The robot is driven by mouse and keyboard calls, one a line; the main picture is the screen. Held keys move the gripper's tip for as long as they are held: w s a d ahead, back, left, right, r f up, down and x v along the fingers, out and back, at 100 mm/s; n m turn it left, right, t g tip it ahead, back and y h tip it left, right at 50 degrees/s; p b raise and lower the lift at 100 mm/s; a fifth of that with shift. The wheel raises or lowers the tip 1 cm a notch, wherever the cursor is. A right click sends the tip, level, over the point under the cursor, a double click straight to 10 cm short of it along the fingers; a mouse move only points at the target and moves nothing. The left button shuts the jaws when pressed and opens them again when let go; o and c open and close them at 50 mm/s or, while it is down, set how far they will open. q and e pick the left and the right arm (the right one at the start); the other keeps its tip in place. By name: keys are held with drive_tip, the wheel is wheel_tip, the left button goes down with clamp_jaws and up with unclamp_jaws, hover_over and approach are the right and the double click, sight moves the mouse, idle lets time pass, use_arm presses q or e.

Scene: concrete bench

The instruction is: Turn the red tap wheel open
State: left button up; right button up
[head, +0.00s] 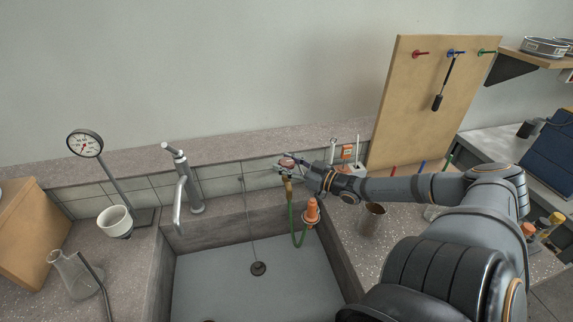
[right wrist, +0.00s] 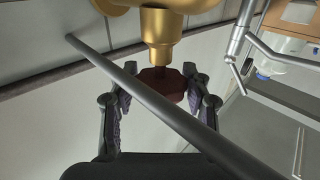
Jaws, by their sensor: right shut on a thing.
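The red tap wheel (head: 287,162) sits on a small brass tap (head: 288,179) at the back wall of the sink. My right gripper (head: 297,166) reaches it from the right and is shut on it. In the right wrist view, the two fingers (right wrist: 160,92) press on either side of the dark red wheel (right wrist: 163,84), just below the brass tap body (right wrist: 162,35). A dark bar crosses in front and hides part of the wheel and the right finger. My left gripper is not in view.
A green hose (head: 291,222) hangs from the tap, near an orange object (head: 312,211). A steel faucet (head: 184,185) stands left of it, also seen in the wrist view (right wrist: 240,38). The sink (head: 240,300) is mostly bare. A metal cup (head: 371,219) stands below my right forearm.

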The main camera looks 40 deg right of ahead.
drive_tip(key=n+g+y+b, duration=0.1)
drive_tip(key=n+y+b, duration=0.1)
drive_tip(key=b, duration=0.1)
drive_tip(key=n+g+y+b, duration=0.1)
drive_tip(key=y+b, duration=0.2)
drive_tip(key=shift+w+d+f+n+g, duration=0.1)
drive_tip(key=shift+f+n+g, duration=0.2)
drive_tip(key=shift+f+n, duration=0.1)
drive_tip(key=shift+r+n+g+y+b, duration=0.25)
drive_tip(key=shift+n+g+y+b, duration=0.2)
drive_tip(key=shift+y, duration=0.25)
drive_tip(key=shift+r, duration=0.15)
drive_tip(key=o, duration=1.1)
drive_tip(key=shift+o, duration=0.2)
